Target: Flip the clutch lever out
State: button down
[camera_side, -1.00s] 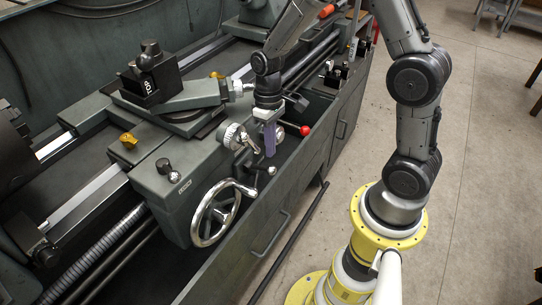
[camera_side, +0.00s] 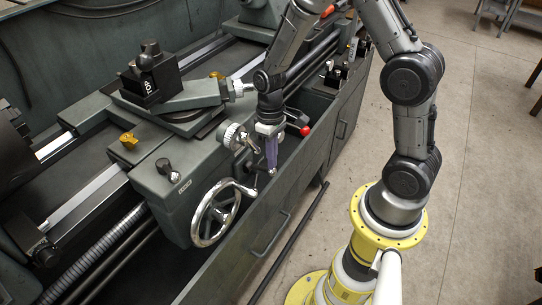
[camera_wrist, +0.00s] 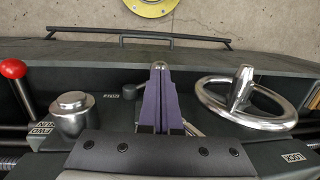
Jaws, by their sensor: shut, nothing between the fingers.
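My gripper (camera_side: 271,160) has purple fingers and is shut and empty, pointing down at the front of the grey lathe carriage. In the wrist view the closed fingers (camera_wrist: 158,98) stand between a black knob (camera_wrist: 133,90) on the left and the silver handwheel on the right. A short silver bar (camera_wrist: 194,129) shows just right of the fingers, partly hidden by them. Which of these parts is the clutch lever is unclear, and I cannot tell whether the fingers touch it. A lever with a red ball (camera_side: 305,131) stands to the right of my gripper.
The chrome handwheel (camera_side: 216,213) is left of my gripper in the side view. A silver dial knob (camera_side: 236,136) is close behind it, also seen in the wrist view (camera_wrist: 73,115). The dark chip tray wall (camera_side: 262,220) runs along the front. Open floor lies beyond it.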

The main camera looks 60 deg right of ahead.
jog(key=shift+s+f, duration=0.7)
jog(key=shift+f, duration=0.15)
jog(key=shift+s+f, duration=0.2)
jog(key=shift+f, duration=0.6)
jog(key=shift+s+f, duration=0.25)
jog(key=shift+f, duration=0.6)
jog(key=shift+s+f, duration=0.2)
jog(key=shift+f, duration=0.6)
jog(key=s+d+r, duration=0.1)
jog(key=s+r, duration=0.6)
jog(key=r, duration=0.4)
jog(key=shift+s+d+r, duration=0.3)
jog(key=shift+s, duration=0.05)
